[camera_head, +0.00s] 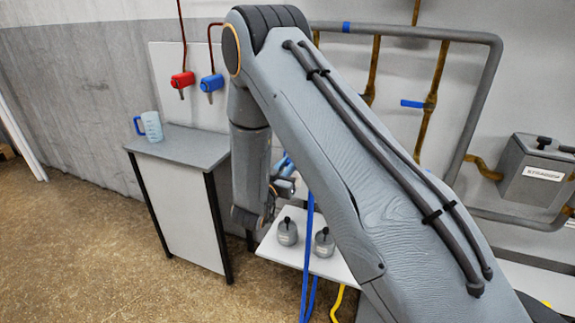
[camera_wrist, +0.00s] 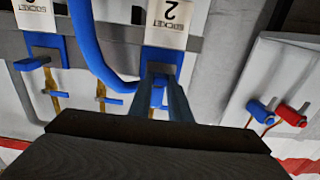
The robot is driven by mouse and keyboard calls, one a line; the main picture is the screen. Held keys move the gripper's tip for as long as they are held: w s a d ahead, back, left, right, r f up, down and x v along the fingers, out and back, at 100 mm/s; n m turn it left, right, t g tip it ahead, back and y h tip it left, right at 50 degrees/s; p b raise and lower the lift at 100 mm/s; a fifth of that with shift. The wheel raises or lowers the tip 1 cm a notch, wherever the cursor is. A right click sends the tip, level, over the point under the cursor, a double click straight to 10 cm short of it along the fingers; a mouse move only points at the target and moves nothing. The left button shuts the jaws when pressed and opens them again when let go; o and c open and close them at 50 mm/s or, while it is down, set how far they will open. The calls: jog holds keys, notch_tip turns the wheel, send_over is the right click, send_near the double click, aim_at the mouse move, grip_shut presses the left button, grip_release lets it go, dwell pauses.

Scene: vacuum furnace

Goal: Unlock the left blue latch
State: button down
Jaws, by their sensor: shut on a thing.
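In the wrist view, which is upside down, the two fingers of my gripper (camera_wrist: 163,82) close on a blue latch piece (camera_wrist: 157,95) below the white label "SOCKET 2" (camera_wrist: 166,18). The fingers hide most of that latch, so its angle cannot be told. A second blue latch (camera_wrist: 32,62) sits below another socket label (camera_wrist: 36,14) at the picture's left, apart from my gripper. In the head view, my gripper (camera_head: 284,186) is small and partly hidden behind my arm, near a blue part.
A thick blue hose (camera_wrist: 92,45) curves between the sockets; blue hoses (camera_head: 308,245) also hang in the head view. A red tap (camera_head: 182,80) and blue tap (camera_head: 212,84) are on the wall. A grey cabinet (camera_head: 190,147) carries a jug (camera_head: 151,126). Two grey weights (camera_head: 288,232) stand on a low shelf.

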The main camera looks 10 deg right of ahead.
jog(key=shift+v, duration=0.8)
jog(key=c, duration=1.6)
grip_release()
jog(key=shift+a, duration=0.15)
jog(key=shift+c, duration=0.2)
jog(key=b+v, duration=0.1)
jog(key=v, duration=0.6)
jog(key=shift+s+b, duration=0.3)
jog(key=shift+a, duration=0.1)
